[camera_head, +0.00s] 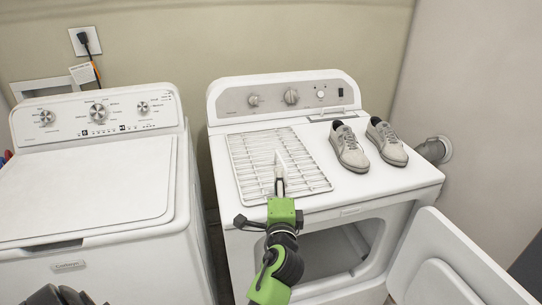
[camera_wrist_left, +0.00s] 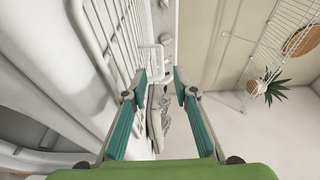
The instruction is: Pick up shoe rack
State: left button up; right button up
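The shoe rack, a white wire rack (camera_head: 256,160), lies on top of the right-hand machine, left of a pair of grey shoes (camera_head: 367,146). My left gripper (camera_head: 281,178) reaches in from the front, its tip over the rack's front part; it covers some of the wires. In the left wrist view the gripper (camera_wrist_left: 161,78) is open, its two teal-padded fingers apart. The rack's wires (camera_wrist_left: 112,32) run along the left finger's side. A shoe (camera_wrist_left: 155,118) shows through the gap between the fingers. I cannot tell whether a finger touches the rack. My right gripper is not in view.
The right-hand machine (camera_head: 405,184) has its front door (camera_head: 452,262) swung open to the right. A second white machine (camera_head: 85,190) stands to the left, with a narrow gap between. The wrist view also shows a wire shelf (camera_wrist_left: 272,50) and a plant (camera_wrist_left: 268,87).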

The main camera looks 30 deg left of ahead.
pick_arm(q)
jog(key=x, duration=0.5)
jog(key=shift+w+a+r+p, duration=0.1)
jog(key=shift+w+r+p, duration=0.05)
jog(key=shift+w+p, duration=0.2)
jog(key=shift+w+a, duration=0.15)
jog(key=shift+a, duration=0.05)
jog(key=x, duration=0.5)
jog(key=shift+w+a, duration=0.2)
jog(key=shift+w, duration=0.05)
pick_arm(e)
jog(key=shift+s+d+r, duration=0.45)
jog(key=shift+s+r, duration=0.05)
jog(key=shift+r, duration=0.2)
pick_arm(q)
grip_shut()
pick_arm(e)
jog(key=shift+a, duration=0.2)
